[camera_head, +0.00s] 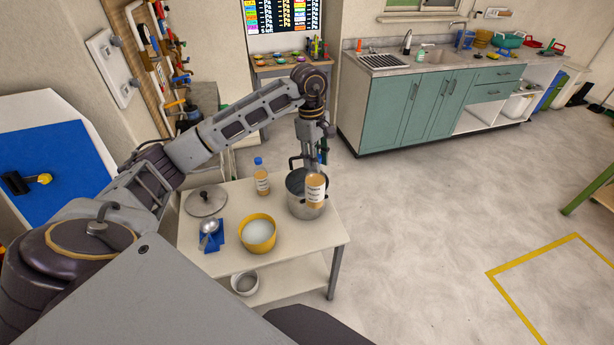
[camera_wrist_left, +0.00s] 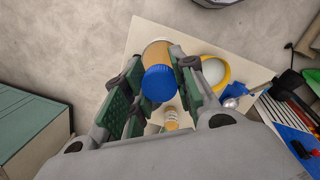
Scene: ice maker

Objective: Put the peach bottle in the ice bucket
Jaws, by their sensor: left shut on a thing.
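My left gripper (camera_head: 316,163) is shut on an orange-tan bottle with a blue cap, taken as the peach bottle (camera_head: 316,190); its label is too small to read. In the left wrist view the bottle (camera_wrist_left: 157,58) is between the green finger pads, blue cap toward the camera. The steel ice bucket (camera_head: 298,209) stands near the table's right side. The bottle looks upright and overlaps the bucket's right part; I cannot tell whether its base is above or inside the rim. My right gripper is not in view.
A similar blue-capped bottle (camera_head: 261,180) stands left of the bucket. A yellow bowl (camera_head: 258,236) with pale contents, a metal scoop (camera_head: 209,226) on a blue piece and a lid (camera_head: 206,200) share the white table (camera_head: 318,241). A small bowl (camera_head: 244,283) is on the lower shelf.

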